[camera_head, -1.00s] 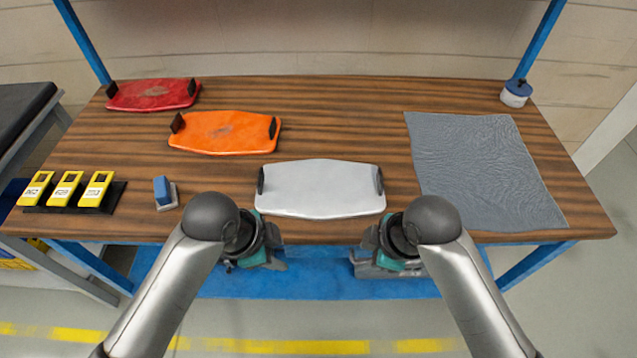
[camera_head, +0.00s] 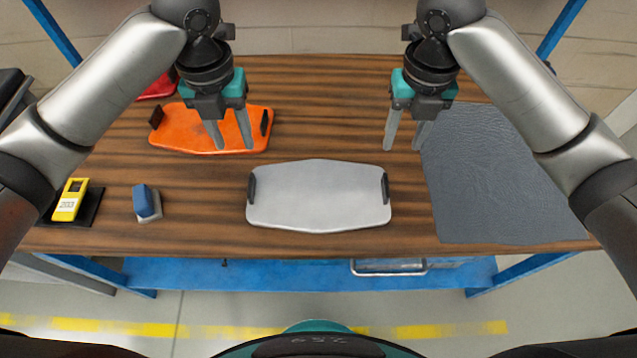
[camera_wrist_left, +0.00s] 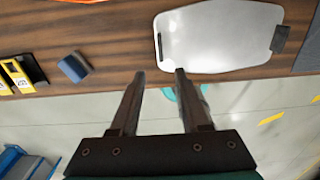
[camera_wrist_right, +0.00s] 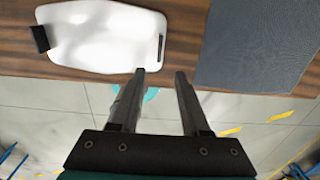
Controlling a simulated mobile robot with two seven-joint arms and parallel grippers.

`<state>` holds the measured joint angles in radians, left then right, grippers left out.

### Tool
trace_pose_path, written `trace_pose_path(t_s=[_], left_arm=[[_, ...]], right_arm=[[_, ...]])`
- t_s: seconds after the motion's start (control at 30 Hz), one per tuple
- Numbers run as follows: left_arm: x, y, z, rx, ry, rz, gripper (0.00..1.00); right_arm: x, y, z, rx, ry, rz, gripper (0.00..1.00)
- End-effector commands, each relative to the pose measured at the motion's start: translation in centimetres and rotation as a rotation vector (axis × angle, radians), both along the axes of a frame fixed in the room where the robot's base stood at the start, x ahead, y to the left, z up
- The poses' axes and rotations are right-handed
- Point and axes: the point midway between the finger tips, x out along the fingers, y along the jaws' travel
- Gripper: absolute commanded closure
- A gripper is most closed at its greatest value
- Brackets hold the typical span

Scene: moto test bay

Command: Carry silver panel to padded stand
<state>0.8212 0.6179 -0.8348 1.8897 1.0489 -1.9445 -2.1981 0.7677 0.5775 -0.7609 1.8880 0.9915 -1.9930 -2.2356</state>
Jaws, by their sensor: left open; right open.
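The silver panel (camera_head: 318,196) lies flat on the wooden table, with a dark grip at its left and right ends. It also shows in the left wrist view (camera_wrist_left: 215,40) and the right wrist view (camera_wrist_right: 100,38). My left gripper (camera_head: 232,143) is open and empty, raised, and overlaps the orange panel in the head view. My right gripper (camera_head: 404,145) is open and empty, raised, up and right of the silver panel. Neither gripper touches the silver panel. A grey textured mat (camera_head: 500,180) lies flat on the table's right side; I cannot tell whether it is the padded stand.
An orange panel (camera_head: 190,134) lies behind and left of the silver one. A red panel (camera_head: 160,86) is mostly hidden by my left arm. A blue block (camera_head: 145,202) and a yellow device (camera_head: 70,200) stand at left. Bare wood (camera_head: 330,110) lies behind the silver panel.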

Motion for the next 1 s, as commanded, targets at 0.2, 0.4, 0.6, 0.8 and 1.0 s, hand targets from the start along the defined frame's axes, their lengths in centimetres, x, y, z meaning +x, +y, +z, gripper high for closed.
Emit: trace_pose_path(t_s=[0.2,0.4,0.6,0.8,1.0], left_arm=[[0.0,0.0,0.0,0.000,0.000,-0.001,0.54],[0.0,0.0,-0.9,-0.002,0.002,0.001,0.54],[-0.1,0.0,-4.2,-0.002,0.004,0.003,0.54],[-0.2,0.0,-8.2,-0.001,0.004,0.003,0.54],[-0.1,0.0,-12.0,-0.001,0.003,0.004,0.54]], right_arm=[[0.0,0.0,0.0,0.000,0.000,0.001,0.54],[0.0,0.0,-0.9,0.000,0.001,-0.001,0.54],[-0.1,0.0,-4.2,0.000,0.005,-0.003,0.54],[-0.2,0.0,-8.2,0.000,0.005,-0.002,0.54],[-0.1,0.0,-12.0,0.000,0.003,-0.004,0.54]])
